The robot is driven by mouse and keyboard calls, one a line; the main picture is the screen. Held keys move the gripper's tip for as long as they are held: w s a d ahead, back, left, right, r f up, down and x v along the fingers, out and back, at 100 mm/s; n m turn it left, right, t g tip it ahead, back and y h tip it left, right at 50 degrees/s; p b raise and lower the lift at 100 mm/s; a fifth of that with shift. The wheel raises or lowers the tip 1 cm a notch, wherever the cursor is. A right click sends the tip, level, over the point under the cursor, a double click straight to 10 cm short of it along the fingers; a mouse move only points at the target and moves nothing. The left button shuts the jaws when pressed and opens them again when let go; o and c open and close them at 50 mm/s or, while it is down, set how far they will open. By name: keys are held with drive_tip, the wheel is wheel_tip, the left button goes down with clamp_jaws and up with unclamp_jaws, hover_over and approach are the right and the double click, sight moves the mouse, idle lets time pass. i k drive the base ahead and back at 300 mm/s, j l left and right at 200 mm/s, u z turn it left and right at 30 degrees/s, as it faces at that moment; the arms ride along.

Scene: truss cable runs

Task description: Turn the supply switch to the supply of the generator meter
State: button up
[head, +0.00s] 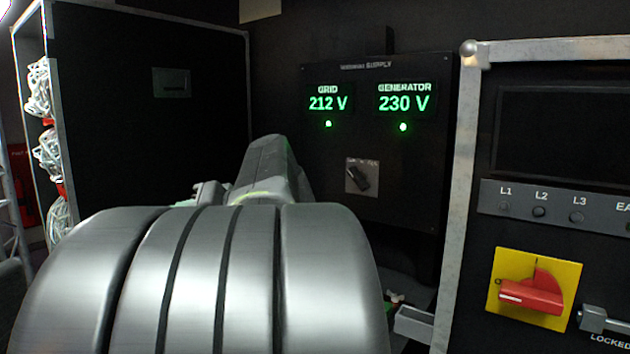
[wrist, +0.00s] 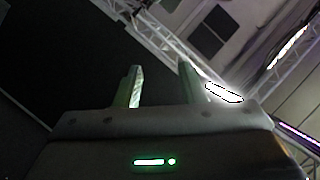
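The supply switch (head: 359,179) is a black knob on a small grey plate, low on the dark supply panel (head: 325,205) in the head view. The knob slants from upper left to lower right; its plate lettering is too small to read. Above it, the grid meter (head: 328,103) reads 212 V at left and the generator meter (head: 404,103) reads 230 V at right. Each has a green light below. My gripper (wrist: 161,86) shows in the wrist view with its two fingers apart and nothing between them. In the head view my arm hides much of it, left of the switch and apart from it.
At right, a metal-edged cabinet (head: 470,150) carries a red rotary handle (head: 532,296) on a yellow plate. A dark case (head: 150,110) with cable coils (head: 40,90) beside it stands at left. The space before the switch looks clear. The wrist view shows trusses overhead (wrist: 155,35).

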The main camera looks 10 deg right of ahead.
sight(360, 178)
drive_tip(key=i+j+z, duration=0.2)
drive_tip(key=z, duration=0.25)
drive_tip(key=i+j+z, duration=0.55)
drive_tip(key=j+z, duration=0.2)
drive_tip(key=z, duration=0.15)
drive_tip(key=i+j+z, duration=0.15)
drive_tip(key=j+z, duration=1.15)
drive_tip(key=k+j+z, duration=0.1)
drive_tip(key=j+z, duration=0.35)
drive_tip(key=j, duration=0.15)
